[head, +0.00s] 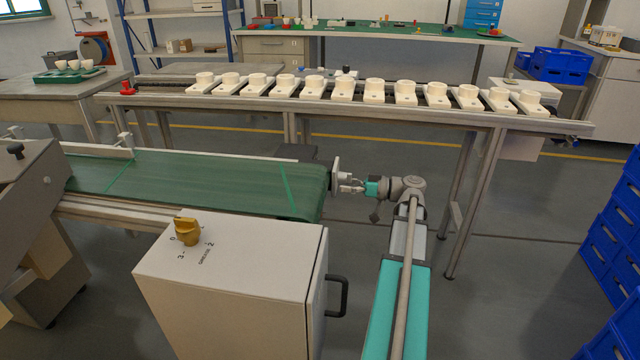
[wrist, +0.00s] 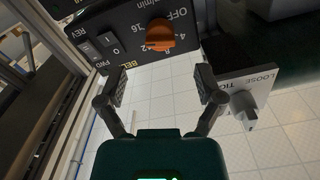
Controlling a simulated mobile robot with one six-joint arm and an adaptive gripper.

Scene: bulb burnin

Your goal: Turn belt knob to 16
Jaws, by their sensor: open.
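The belt knob (wrist: 160,36) is orange and sits on a black panel (wrist: 108,22) in the wrist view. Marks around it read OFF, 4, 8, 12 and 16, with m/min and BELT lettering. I cannot tell which mark its pointer meets. My gripper (wrist: 162,80) is open and empty. Its two fingers are apart, and the knob shows between and beyond their tips, not touched. In the head view my gripper (head: 350,184) is at the right end of the green conveyor, beside an upright pale plate (head: 337,176); the belt knob is not visible there.
A LOOSE/TIGHT plate (wrist: 254,86) with a grey knob (wrist: 244,108) is close to my right finger. A switch marked FWD, 0, REV (wrist: 103,45) is left of the belt knob. A yellow knob (head: 187,232) tops the cabinet (head: 240,285). The green conveyor (head: 210,185) stands behind it.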

